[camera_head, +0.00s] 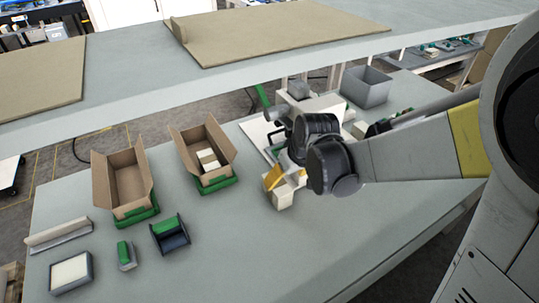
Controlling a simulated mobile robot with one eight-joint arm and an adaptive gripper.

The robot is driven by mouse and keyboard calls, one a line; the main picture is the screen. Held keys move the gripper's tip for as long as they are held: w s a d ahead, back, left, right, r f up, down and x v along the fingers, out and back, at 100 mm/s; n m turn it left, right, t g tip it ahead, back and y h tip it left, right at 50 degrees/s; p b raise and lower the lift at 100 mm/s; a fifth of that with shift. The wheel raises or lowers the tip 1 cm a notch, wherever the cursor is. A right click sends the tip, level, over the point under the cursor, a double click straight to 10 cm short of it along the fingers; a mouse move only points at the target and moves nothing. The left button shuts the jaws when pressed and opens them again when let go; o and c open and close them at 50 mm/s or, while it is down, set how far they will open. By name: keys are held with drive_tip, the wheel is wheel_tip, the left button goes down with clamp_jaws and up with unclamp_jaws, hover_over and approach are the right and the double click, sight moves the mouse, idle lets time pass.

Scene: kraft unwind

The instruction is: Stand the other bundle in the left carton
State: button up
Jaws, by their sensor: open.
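The left carton (126,184) is an open brown box on a green base, and it looks empty. The right carton (201,155) is the same kind and has cream blocks (208,160) inside. My gripper (285,179), with yellow-orange fingers, is open to the right of both cartons. A cream block (284,199), which looks like a bundle, is at the fingertips. I cannot tell whether it is between the fingers or just beside them. Part of the area behind is hidden by my gripper and wrist.
A grey bin (366,87) stands at the back right. A dark green-topped holder (170,236), a small green-topped tool (125,255), a framed pale pad (71,273) and a long bar (60,235) lie at front left. A raised shelf (230,68) crosses behind. The front middle table is clear.

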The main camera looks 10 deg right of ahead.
sight(277, 190)
drive_tip(key=b+x, duration=0.4)
drive_tip(key=x, duration=0.8)
drive_tip(key=shift+b, duration=0.4)
drive_tip(key=shift+s+r, duration=0.1)
drive_tip(key=shift+r, duration=0.05)
drive_tip(key=shift+c, duration=0.5)
drive_tip(key=c, duration=1.4)
drive_tip(key=shift+o, duration=0.2)
